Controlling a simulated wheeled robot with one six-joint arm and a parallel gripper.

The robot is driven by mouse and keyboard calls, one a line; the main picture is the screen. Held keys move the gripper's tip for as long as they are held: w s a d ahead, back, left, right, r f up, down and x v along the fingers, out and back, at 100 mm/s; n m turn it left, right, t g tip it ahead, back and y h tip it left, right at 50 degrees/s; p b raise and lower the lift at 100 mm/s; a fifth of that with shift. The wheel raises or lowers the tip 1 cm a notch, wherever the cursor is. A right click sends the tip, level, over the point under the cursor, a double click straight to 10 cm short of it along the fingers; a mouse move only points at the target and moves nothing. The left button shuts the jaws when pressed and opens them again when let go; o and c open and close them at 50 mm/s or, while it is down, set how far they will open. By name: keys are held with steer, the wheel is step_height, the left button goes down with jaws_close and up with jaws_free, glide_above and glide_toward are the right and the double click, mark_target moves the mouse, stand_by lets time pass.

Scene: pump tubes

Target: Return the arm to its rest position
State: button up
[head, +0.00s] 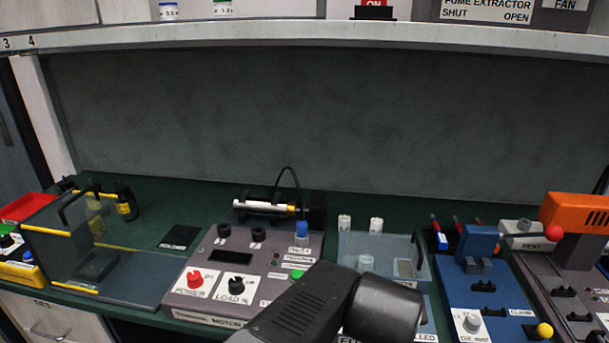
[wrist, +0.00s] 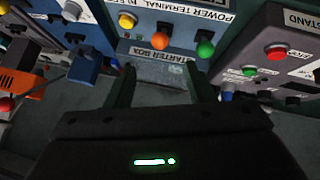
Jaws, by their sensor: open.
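My arm (head: 310,308) rises from the bottom of the head view, in front of the bench, with its dark rounded end at right. My gripper's fingers do not show clearly there. In the wrist view, my gripper (wrist: 160,90) shows two dark fingers spread apart with nothing between them. I cannot tell the distance from the fingertips to that box.
A grey motor panel (head: 210,262) with knobs stands left of my arm. A clear box (head: 385,243) and a blue clamp unit (head: 470,290) stand to the right. An orange device (head: 578,212) is at far right. A shelf (head: 300,36) spans above. The air before the back wall is free.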

steer(key=shift+f, duration=0.1)
steer(key=b+x, duration=1)
steer(key=x, duration=0.2)
steer(key=shift+w+f, duration=0.15)
steer(key=shift+f, duration=0.1)
steer(key=shift+w+d+f+b, duration=0.25)
steer(key=shift+w+f+b, duration=0.15)
steer(key=shift+b, duration=0.1)
steer(key=shift+r, duration=0.15)
